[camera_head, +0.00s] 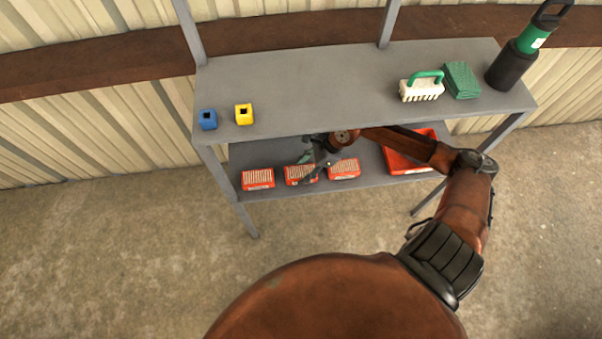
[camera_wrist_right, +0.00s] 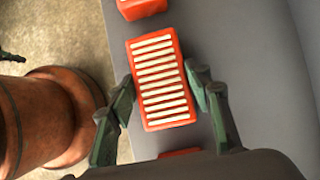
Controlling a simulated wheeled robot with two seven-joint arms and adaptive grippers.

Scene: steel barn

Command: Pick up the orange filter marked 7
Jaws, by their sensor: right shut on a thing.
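Three orange filters with pale ribbed tops stand in a row on the lower shelf: a left one (camera_head: 257,179), a middle one (camera_head: 300,174) and a right one (camera_head: 345,169). No number can be read on any of them. My right gripper (camera_head: 312,172) is at the middle filter, and in the right wrist view its fingers (camera_wrist_right: 163,98) are shut on the two sides of that filter (camera_wrist_right: 160,80). Parts of the other two filters show above (camera_wrist_right: 142,8) and below (camera_wrist_right: 180,153) it. My left gripper is not in view.
The grey upper shelf (camera_head: 300,85) overhangs my right arm. It bears a blue block (camera_head: 207,120), a yellow block (camera_head: 244,118), a brush (camera_head: 421,91), a green pad (camera_head: 462,80) and a dark canister (camera_head: 508,68). A red tray (camera_head: 398,163) sits at the lower shelf's right.

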